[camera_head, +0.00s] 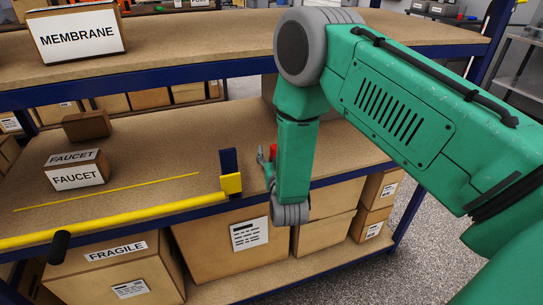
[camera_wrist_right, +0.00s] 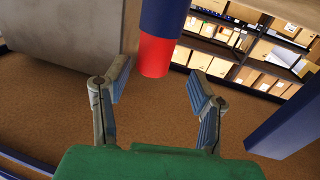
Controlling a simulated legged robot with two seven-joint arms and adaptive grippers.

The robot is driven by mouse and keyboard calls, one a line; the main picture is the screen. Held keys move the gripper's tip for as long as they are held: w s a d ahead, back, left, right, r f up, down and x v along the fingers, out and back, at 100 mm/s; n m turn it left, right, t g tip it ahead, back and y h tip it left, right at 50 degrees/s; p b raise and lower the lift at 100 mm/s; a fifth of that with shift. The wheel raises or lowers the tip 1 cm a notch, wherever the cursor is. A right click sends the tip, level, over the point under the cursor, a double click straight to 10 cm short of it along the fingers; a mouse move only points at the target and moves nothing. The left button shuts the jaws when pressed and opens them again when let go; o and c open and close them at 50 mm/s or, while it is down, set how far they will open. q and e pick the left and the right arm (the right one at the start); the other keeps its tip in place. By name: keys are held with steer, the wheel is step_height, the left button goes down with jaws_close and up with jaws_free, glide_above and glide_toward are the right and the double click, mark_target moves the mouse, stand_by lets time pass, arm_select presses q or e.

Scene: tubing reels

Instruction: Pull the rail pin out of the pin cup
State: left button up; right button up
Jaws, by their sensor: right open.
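My right gripper (camera_head: 266,158) hangs over the middle shelf board, mostly hidden behind my forearm in the head view. In the wrist view my right gripper (camera_wrist_right: 161,76) is open and empty. Ahead of its fingertips stands a round part with a red section (camera_wrist_right: 155,57) and a blue section (camera_wrist_right: 165,15). The fingers do not touch it. A bit of red (camera_head: 273,151) also shows beside the gripper in the head view. I cannot tell the pin from its cup here. The yellow rail (camera_head: 130,220) runs along the shelf front to a yellow bracket (camera_head: 231,184) by a blue block (camera_head: 228,160).
A large grey rounded object (camera_wrist_right: 65,30) stands left of the fingers in the wrist view. A blue post (camera_wrist_right: 290,120) is at right. The upper shelf edge (camera_head: 190,68) hangs above.

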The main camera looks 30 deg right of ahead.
steer(key=shift+w+d+f, duration=0.25)
steer(key=shift+w+d, duration=0.55)
steer(key=shift+d, duration=0.55)
steer(key=shift+a, duration=0.2)
steer(key=shift+c, duration=0.3)
steer(key=shift+a+r, duration=0.1)
steer(key=shift+a, duration=0.2)
steer(key=c, duration=0.7)
steer(key=shift+a, duration=0.25)
jaws_close()
steer(key=shift+a+r, duration=0.1)
steer(key=shift+d, duration=0.3)
step_height(320, 180, up, 10)
steer(key=shift+a+f+p, duration=0.15)
steer(key=shift+f+p, duration=0.1)
steer(key=shift+p, duration=0.5)
steer(key=shift+r, duration=0.2)
arm_select(q)
steer(key=shift+d+r, duration=0.25)
steer(key=shift+r, duration=0.2)
steer(key=shift+d+r, duration=0.2)
steer(key=shift+r, duration=0.25)
arm_select(e)
steer(key=shift+d, duration=0.2)
arm_select(q)
steer(key=shift+d, duration=0.1)
arm_select(e)
steer(key=shift+d, duration=0.1)
